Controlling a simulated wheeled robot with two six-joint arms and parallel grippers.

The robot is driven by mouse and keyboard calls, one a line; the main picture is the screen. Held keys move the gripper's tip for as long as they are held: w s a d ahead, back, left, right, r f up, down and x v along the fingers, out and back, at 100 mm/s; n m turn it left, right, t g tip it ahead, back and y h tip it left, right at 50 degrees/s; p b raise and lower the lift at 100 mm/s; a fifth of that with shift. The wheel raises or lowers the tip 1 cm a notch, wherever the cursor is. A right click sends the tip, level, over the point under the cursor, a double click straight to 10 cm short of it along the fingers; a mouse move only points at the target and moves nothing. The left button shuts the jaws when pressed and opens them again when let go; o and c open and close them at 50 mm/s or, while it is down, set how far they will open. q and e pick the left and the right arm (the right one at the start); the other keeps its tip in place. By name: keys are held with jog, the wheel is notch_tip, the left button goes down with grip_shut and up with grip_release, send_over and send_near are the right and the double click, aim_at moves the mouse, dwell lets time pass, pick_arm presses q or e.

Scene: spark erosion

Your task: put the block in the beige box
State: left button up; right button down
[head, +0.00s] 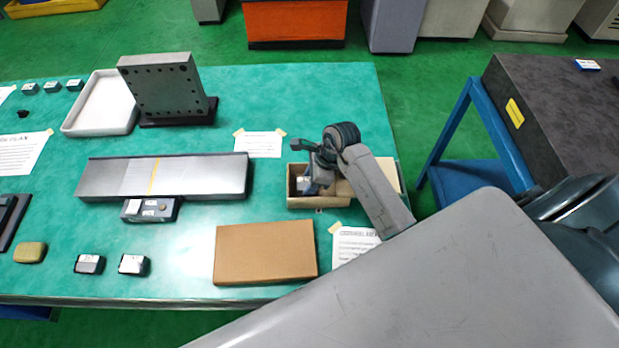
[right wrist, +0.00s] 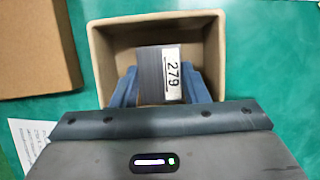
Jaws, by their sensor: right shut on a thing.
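The beige box (head: 318,203) stands open near the right end of the green table in the head view. In the right wrist view the box (right wrist: 101,60) surrounds the block on the picture plane. My right gripper (right wrist: 160,86) is shut on a dark grey block (right wrist: 150,72) with a white label reading 279. In the head view my right gripper (head: 318,180) is over the left part of the box, pointing down. The block is largely hidden there, and I cannot tell whether it touches the box floor. My left gripper is not in view.
A flat brown box (head: 265,252) lies in front of the beige box. A long grey metal bar (head: 205,176) lies to the left. Two small labelled blocks (head: 89,264) are near the front edge. A sheet of paper (head: 354,243) is partly under my arm.

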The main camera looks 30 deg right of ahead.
jog(key=shift+f, duration=0.2)
jog(key=c, duration=0.8)
grip_release()
jog(key=shift+c, duration=0.2)
jog(key=shift+r, duration=0.1)
jog(key=b+v, duration=0.4)
jog(key=v, duration=0.8)
